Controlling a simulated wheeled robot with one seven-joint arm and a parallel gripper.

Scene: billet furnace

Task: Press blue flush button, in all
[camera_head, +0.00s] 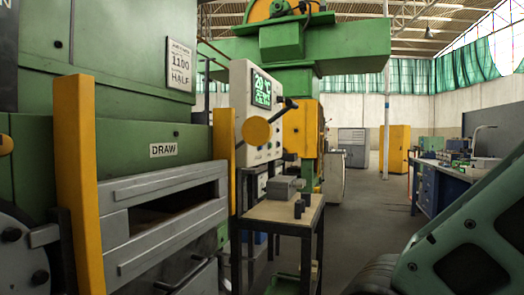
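A light grey control panel (241,93) stands left of centre, with a lit green display (262,90) reading 20 °C on its upper part. Small controls show low on its face, but they are too small to tell apart. I cannot make out a blue flush button among them. A round yellow disc (256,131) and a dark lever in front of the panel hide part of its face. My gripper is not in view. A pale green link of my arm shows at the lower right.
A small table (262,211) with a grey box (281,188) and dark cylinders stands below the panel. The green furnace with a DRAW sign (163,150) and yellow posts fills the left. A blue workbench (447,185) stands right; the floor between is clear.

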